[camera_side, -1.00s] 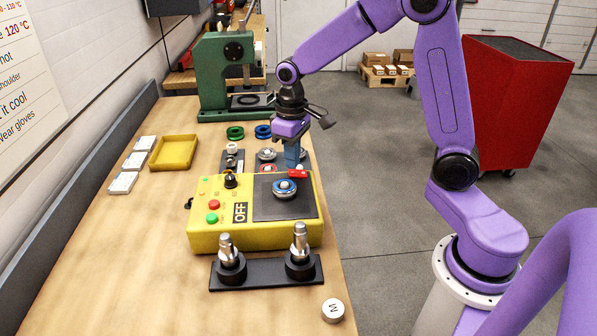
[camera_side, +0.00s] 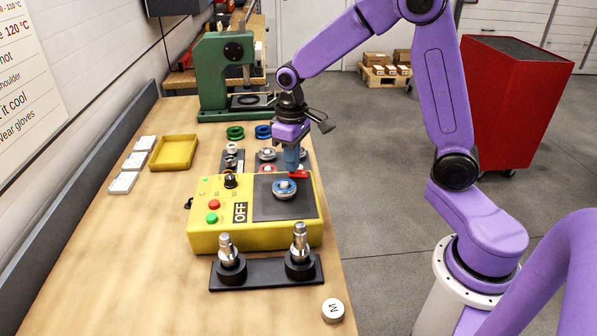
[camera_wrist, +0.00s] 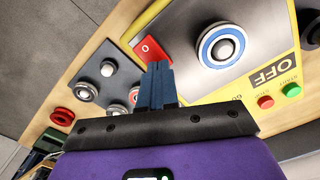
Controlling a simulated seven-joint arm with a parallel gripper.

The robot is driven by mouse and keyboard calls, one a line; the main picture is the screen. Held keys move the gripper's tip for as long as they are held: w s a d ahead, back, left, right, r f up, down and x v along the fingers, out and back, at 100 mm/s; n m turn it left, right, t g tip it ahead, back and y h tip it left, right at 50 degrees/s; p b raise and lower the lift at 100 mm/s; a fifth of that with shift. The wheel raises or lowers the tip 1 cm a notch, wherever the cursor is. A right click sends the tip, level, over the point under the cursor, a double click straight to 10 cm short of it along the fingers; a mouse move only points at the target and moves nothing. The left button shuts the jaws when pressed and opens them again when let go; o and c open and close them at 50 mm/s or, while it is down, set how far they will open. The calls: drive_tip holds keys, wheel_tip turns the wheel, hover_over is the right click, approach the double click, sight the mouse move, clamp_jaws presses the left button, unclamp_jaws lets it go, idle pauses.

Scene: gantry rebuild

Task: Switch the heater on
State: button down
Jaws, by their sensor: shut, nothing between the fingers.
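The heater is a yellow box (camera_side: 212,240) on the bench with a dark hot plate (camera_side: 300,207) on top. A blue-ringed bearing (camera_side: 284,189) lies on the plate. The front panel carries a black knob (camera_side: 231,181), a red button (camera_side: 214,204), a green button (camera_side: 212,218) and a sign reading OFF (camera_side: 240,212). A red rocker switch (camera_side: 299,174) marked 0 sits at the far corner; it also shows in the wrist view (camera_wrist: 150,48). My gripper (camera_side: 292,172) is shut and empty, its tips right at the red switch. I cannot tell whether they touch.
Two metal posts stand on a black base (camera_side: 262,274) in front of the heater. A round cap marked M (camera_side: 333,309) lies near the bench edge. Behind are several bearings, a yellow tray (camera_side: 174,152) and a green press (camera_side: 213,75).

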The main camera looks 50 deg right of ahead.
drive_tip(key=shift+f, duration=0.45)
idle(0.3)
drive_tip(key=shift+r, duration=3.5)
